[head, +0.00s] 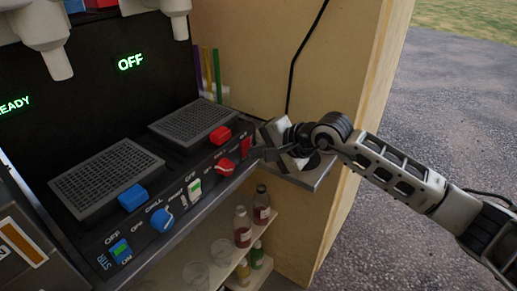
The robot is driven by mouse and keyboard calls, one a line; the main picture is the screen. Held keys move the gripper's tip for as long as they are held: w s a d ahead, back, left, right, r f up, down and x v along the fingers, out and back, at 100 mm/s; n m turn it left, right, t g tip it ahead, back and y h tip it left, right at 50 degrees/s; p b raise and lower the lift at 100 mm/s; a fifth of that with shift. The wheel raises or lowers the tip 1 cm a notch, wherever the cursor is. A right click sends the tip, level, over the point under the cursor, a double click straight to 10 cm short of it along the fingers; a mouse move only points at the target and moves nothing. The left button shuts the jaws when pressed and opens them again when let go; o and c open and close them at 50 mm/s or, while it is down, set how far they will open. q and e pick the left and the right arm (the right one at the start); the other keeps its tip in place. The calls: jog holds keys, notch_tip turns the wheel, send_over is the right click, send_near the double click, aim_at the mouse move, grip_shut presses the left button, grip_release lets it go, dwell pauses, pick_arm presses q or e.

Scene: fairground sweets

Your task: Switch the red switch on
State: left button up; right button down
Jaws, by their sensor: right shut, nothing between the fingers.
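The red switch (246,147) sits at the right end of the machine's dark control panel, partly hidden by my right gripper. My right gripper (262,152) is shut and empty, its fingertips right beside the switch. I cannot tell whether they touch it. The switch's own position is too small to read. A green display (131,62) above the right grille reads OFF. My left gripper is not in view.
A red knob (226,166) and red button (220,135) are left of the switch. Bottles (242,226) stand on a shelf below.

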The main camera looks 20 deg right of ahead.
pick_arm(q)
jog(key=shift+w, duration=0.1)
jog(key=shift+b, duration=0.75)
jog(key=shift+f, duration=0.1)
pick_arm(e)
jog(key=shift+w+a+r, duration=0.1)
jog(key=shift+r, duration=0.75)
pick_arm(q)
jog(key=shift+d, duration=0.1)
